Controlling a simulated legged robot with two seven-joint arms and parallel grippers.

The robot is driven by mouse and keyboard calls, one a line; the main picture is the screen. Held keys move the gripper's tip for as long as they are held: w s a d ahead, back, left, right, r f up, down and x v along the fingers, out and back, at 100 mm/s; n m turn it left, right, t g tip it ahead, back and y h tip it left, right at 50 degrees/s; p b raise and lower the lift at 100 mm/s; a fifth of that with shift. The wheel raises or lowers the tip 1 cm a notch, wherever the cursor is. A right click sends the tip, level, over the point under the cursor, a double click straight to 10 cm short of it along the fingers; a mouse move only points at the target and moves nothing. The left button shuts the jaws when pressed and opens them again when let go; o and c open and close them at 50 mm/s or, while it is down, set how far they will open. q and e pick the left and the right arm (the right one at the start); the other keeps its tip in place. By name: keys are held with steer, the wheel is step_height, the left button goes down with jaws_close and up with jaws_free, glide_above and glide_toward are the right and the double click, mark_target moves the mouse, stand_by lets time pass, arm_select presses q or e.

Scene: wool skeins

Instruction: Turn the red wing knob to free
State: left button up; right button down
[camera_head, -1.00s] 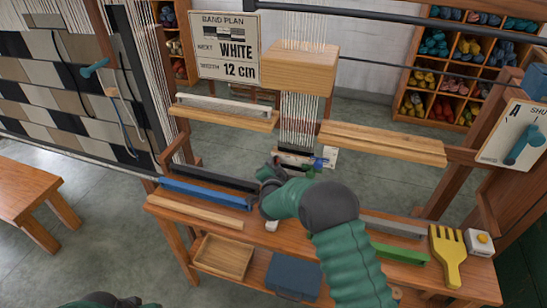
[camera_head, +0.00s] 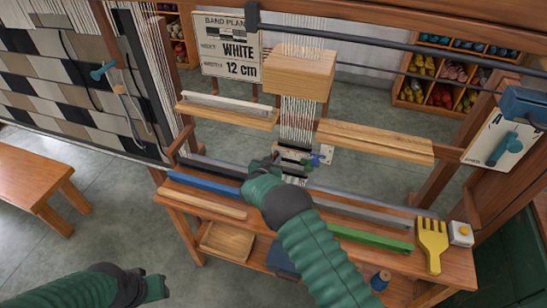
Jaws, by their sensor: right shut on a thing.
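My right gripper (camera_head: 272,161) reaches over the bench to the near end of the white warp band (camera_head: 295,120). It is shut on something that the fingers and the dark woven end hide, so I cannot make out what. Just right of it is a small pale plate (camera_head: 327,158) with a small blue part (camera_head: 316,160) on it. I cannot clearly make out a red wing knob; it may be hidden or too small to see. My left gripper (camera_head: 150,281) is low at the left, over the floor, away from the bench. Its fingers are too unclear to judge.
A blue bar (camera_head: 203,182), a green bar (camera_head: 370,237), a yellow comb (camera_head: 432,243) and a white block (camera_head: 461,234) lie on the bench. A blue spool (camera_head: 380,281) is below. Wooden bars (camera_head: 375,142) cross beyond the bench.

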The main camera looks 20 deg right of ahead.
steer(key=shift+w+r, duration=0.15)
steer(key=shift+r, duration=0.1)
stand_by(0.3)
steer(key=c, duration=1.5)
jaws_free()
steer(key=shift+c, duration=0.2)
steer(key=shift+f, duration=0.15)
steer(key=p+v, duration=0.2)
steer(key=v, duration=1.4)
steer(key=shift+s+a, duration=0.25)
steer(key=shift+a, duration=0.1)
